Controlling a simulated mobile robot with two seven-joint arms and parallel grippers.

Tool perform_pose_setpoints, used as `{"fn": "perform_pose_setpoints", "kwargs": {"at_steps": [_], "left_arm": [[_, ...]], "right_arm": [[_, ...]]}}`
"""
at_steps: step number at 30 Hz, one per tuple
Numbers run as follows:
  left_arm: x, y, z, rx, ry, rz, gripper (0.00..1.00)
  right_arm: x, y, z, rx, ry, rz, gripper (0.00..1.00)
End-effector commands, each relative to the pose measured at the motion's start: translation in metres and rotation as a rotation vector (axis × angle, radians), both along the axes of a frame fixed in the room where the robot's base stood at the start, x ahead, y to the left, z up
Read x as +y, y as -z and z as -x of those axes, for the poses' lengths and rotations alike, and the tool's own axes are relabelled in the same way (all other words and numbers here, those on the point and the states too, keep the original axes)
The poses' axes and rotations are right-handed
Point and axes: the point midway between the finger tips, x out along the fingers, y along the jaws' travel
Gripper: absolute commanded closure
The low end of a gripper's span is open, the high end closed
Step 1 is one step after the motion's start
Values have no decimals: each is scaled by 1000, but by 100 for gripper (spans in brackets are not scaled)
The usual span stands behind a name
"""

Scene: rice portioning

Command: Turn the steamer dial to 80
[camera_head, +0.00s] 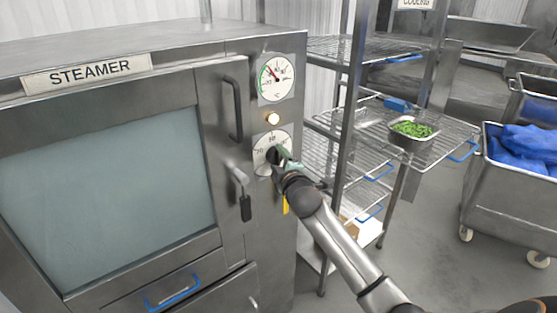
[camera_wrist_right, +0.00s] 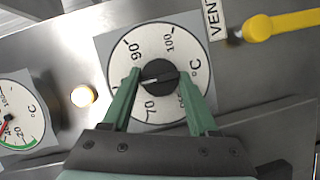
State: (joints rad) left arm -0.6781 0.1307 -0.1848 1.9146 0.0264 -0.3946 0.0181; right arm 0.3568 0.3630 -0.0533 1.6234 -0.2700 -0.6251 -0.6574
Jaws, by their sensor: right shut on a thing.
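The steamer (camera_head: 215,130) stands at the left with its door shut. Its lower white dial plate (camera_head: 262,142) carries a black knob (camera_head: 271,156). My right gripper (camera_head: 278,157) reaches the knob from the lower right. In the right wrist view the green fingers of the gripper (camera_wrist_right: 160,78) are shut on the black knob (camera_wrist_right: 158,72), one on each side. The numbers 70, 90 and 100 show on the dial plate (camera_wrist_right: 152,32). A pale line crosses the knob, its left end facing between 70 and 90; the left finger covers the marks there. My left gripper is out of view.
A round gauge (camera_head: 276,79) with a red needle and a small lamp (camera_head: 272,119) sit above the knob. A yellow vent handle (camera_wrist_right: 285,24) is nearby. A wire rack (camera_head: 345,115) holding a pan of greens (camera_head: 413,140) stands right of the steamer.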

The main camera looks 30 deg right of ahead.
Motion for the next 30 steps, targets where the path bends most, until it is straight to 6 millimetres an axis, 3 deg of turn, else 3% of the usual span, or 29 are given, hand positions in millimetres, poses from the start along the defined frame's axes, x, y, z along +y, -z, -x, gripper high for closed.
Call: {"fn": "perform_pose_setpoints", "kwargs": {"at_steps": [8, 9, 16, 25, 30], "left_arm": [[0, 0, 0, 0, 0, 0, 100], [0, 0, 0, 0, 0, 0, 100], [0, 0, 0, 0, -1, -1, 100], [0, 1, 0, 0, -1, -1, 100], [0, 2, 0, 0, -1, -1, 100]], "right_arm": [[0, 1, 0, 2, 0, -2, 96], [0, 1, 0, 1, 0, 0, 38], [0, 0, 0, 1, 0, 1, 12], [0, 0, 1, 0, 0, 1, 11], [4, -1, 13, -1, -1, 2, 11]]}}
